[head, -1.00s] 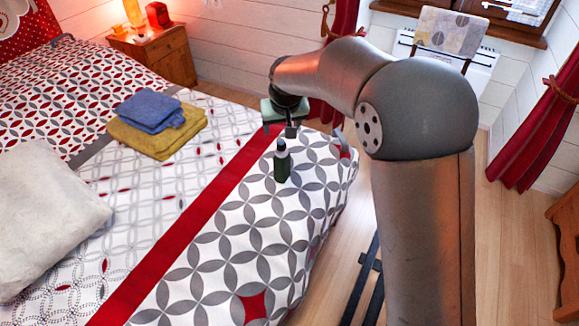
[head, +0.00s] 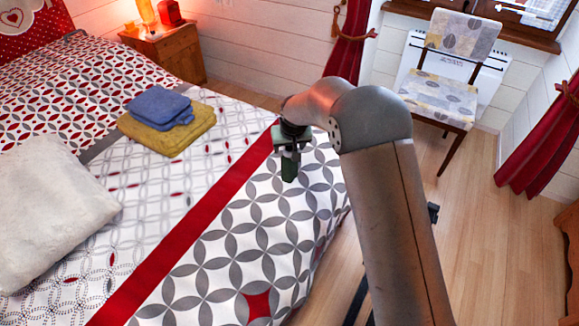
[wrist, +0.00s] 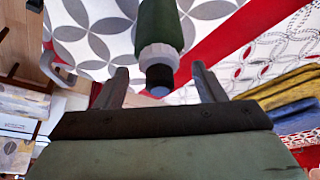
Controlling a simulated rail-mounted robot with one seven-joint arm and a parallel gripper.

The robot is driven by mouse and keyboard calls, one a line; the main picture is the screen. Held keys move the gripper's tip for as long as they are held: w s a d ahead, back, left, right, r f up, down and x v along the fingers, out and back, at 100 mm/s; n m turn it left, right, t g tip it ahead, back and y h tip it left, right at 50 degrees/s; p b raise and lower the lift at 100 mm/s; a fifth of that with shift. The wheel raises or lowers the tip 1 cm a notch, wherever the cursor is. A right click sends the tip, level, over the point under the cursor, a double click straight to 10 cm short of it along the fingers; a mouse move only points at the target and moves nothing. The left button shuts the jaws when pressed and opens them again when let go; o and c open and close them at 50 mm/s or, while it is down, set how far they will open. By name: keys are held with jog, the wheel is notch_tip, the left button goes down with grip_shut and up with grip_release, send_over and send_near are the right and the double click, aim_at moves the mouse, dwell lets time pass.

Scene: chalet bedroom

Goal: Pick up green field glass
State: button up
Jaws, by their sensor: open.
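The green field glass (wrist: 161,25) is a dark green tube with a pale grey collar and a dark end. In the wrist view my gripper (wrist: 160,69) is open, one finger on each side of the glass's dark end, with visible gaps. The fingers do not appear to touch it. The glass's top is hidden by my gripper in the head view.
Folded blue (head: 159,107) and yellow (head: 170,139) towels and a white pillow (head: 48,210) lie on the bed, left of my gripper. A chair (head: 440,100) stands by the window. A grey curved piece (wrist: 57,70) shows near the bed edge. The cover around the glass is mostly clear.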

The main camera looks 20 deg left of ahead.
grip_shut()
dwell(0.3)
